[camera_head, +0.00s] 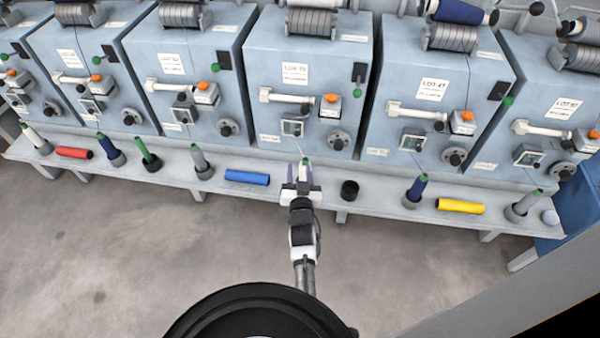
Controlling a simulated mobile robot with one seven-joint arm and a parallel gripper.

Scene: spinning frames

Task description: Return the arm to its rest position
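My arm (303,245) reaches forward from the bottom of the view, over the floor to the grey shelf in front of the machines. My gripper (304,172) is at the shelf's middle, below the machine labelled LOT 77 (293,95). Its two fingers point away from me and stand apart. A pale tube with a green tip (305,161) shows between or just behind them. I cannot tell whether the fingers touch it. The gripper's body hides the tube's lower part.
The shelf (385,200) carries a blue tube (247,177) left of my gripper, and a black cup (349,190), a dark blue bobbin (416,190) and a yellow tube (459,206) to its right. Grey floor (120,240) is open in front.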

